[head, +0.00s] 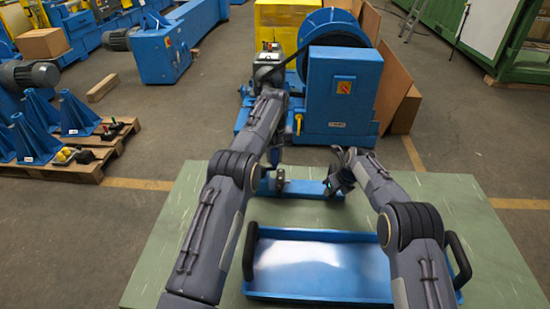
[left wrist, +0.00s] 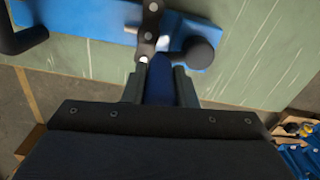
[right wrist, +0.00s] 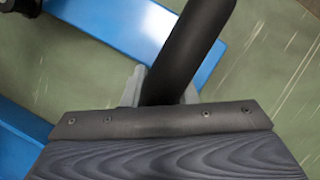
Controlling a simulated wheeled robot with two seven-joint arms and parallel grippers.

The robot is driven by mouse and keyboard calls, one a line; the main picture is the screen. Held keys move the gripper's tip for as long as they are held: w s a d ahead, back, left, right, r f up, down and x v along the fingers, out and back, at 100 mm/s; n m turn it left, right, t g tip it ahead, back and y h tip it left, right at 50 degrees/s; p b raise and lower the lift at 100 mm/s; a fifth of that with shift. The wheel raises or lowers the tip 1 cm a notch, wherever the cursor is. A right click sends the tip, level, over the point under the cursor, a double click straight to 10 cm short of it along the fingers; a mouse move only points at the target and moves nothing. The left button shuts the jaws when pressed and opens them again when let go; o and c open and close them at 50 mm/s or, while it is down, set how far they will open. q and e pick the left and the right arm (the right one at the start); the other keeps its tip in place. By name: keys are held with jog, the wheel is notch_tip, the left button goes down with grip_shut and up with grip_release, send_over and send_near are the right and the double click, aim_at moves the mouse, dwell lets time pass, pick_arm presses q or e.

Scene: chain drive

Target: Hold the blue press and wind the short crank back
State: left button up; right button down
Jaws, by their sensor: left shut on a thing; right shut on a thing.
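A blue base plate (head: 305,188) lies on the green table behind the tray; it also shows in the left wrist view (left wrist: 185,25). My left gripper (head: 275,170) is at the plate's left end. In the left wrist view it is shut on a dark blue handle (left wrist: 160,82), which looks like the press. Dark bolted links (left wrist: 149,25) and a round black knob (left wrist: 200,53) sit just beyond it. My right gripper (head: 338,180) is at the plate's right end. In the right wrist view it is shut on a thick black bar (right wrist: 188,50), apparently the short crank's grip. The mechanism is mostly hidden in the head view.
A blue tray (head: 320,290) with black upright handles stands on the green table (head: 490,240) in front of the plate. A blue machine (head: 340,95) stands behind the table. A pallet with blue cones (head: 75,120) is at the left. The table's right side is clear.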

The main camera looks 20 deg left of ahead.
pick_arm(q)
jog(key=shift+w+a+r+n, duration=0.1)
jog(key=shift+w+a+n, duration=0.1)
jog(key=shift+n, duration=0.35)
jog(key=shift+w+a+n, duration=0.1)
jog(key=shift+w+n, duration=0.1)
jog(key=shift+n, duration=0.35)
jog(key=o, duration=1)
jog(key=shift+s, duration=0.1)
